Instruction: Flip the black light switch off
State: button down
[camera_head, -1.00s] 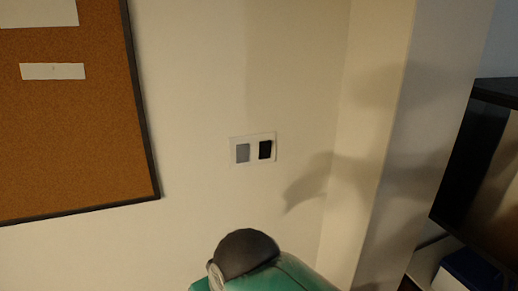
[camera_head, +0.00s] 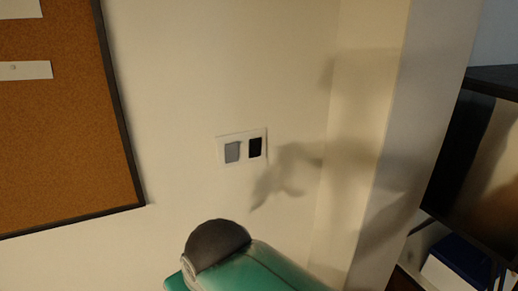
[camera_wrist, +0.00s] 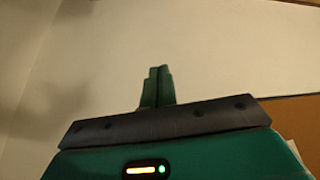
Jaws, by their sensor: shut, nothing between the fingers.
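The black light switch (camera_head: 255,147) is the right one of two rockers on a white wall plate (camera_head: 242,133). A grey switch (camera_head: 232,152) sits to its left on the same plate. In the wrist view my gripper (camera_wrist: 159,72) shows its two green fingers together, shut and empty, in front of bare pale wall. Neither switch shows in the wrist view. In the head view only a green and dark part of my arm shows below the plate; my fingertips are not visible there.
A dark-framed cork board (camera_head: 65,120) hangs left of the plate. A wall corner and a pillar (camera_head: 425,110) stand to the right, with a dark cabinet (camera_head: 475,150) and a blue box (camera_head: 465,262) beyond. The wall around the plate is clear.

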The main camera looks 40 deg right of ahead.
aim_at(256, 144)
jog(key=w+d+r+n+t+h, duration=0.15)
jog(key=w+d+t+h, duration=0.25)
jog(key=w+d, duration=0.75)
jog(key=d+r+n+t+h, duration=0.1)
jog(key=d+n+t, duration=0.8)
jog(key=d, duration=1.2)
jog(key=r+n, duration=0.1)
jog(key=n, duration=0.3)
jog(key=shift+s+r, duration=0.15)
jog(key=shift+s, duration=0.1)
jog(key=shift+d, duration=0.1)
jog(key=x, duration=1.4)
jog(key=shift+d, duration=0.15)
jog(key=shift+r, duration=0.1)
